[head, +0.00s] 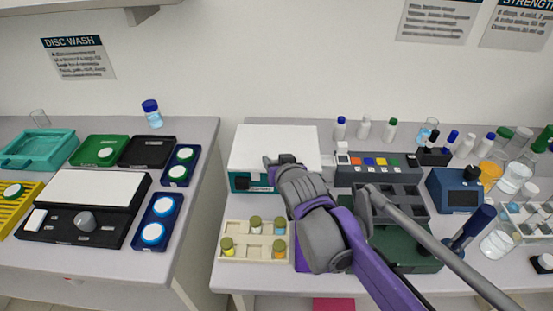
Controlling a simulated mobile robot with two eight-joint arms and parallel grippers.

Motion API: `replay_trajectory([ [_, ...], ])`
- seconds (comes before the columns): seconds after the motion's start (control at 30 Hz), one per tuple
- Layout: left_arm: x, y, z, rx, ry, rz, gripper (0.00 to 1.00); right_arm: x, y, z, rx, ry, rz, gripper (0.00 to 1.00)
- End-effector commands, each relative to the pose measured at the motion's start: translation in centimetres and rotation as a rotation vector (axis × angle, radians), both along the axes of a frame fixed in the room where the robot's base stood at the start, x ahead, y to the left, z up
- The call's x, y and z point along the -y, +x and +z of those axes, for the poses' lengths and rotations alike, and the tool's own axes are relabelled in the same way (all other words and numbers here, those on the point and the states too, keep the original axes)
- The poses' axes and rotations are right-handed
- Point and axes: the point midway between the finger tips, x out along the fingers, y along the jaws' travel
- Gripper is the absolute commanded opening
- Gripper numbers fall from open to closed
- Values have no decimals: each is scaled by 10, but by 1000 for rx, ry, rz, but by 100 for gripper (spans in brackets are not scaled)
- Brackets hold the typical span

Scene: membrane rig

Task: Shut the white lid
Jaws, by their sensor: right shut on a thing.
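The white lid (275,143) lies over a teal box (240,182) on the right-hand table and looks close to level. I cannot tell whether a gap is left under its front edge. My right gripper (270,163) reaches in from the lower right and is shut at the lid's front right part, seemingly on the lid. The wrist hides the box's front right corner and the fingertips are hard to make out. My left gripper is not in view.
A cream rack (233,227) with several small jars stands in front of the box. A grey block with coloured squares (367,172) and a dark blue device (455,190) stand to the right. A gap separates this table from the left table (205,140).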

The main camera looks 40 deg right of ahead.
Motion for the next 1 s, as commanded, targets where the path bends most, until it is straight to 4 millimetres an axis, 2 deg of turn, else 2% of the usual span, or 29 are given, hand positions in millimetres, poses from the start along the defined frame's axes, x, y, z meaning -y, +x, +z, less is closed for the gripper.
replay_trajectory([
  [0.03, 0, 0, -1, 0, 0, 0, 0, -2, -3, -7, -13, 10, -1, 0],
  [0.3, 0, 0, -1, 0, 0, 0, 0, -2, -3, -7, -13, 11, -1, 0],
  [0.33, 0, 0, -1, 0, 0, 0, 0, -2, -3, -7, -13, 11, -1, 51],
  [0.5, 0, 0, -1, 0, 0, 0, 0, -2, -3, -8, -13, 11, -2, 78],
  [1.0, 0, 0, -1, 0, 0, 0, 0, -1, -4, -7, -13, 11, -4, 78],
])
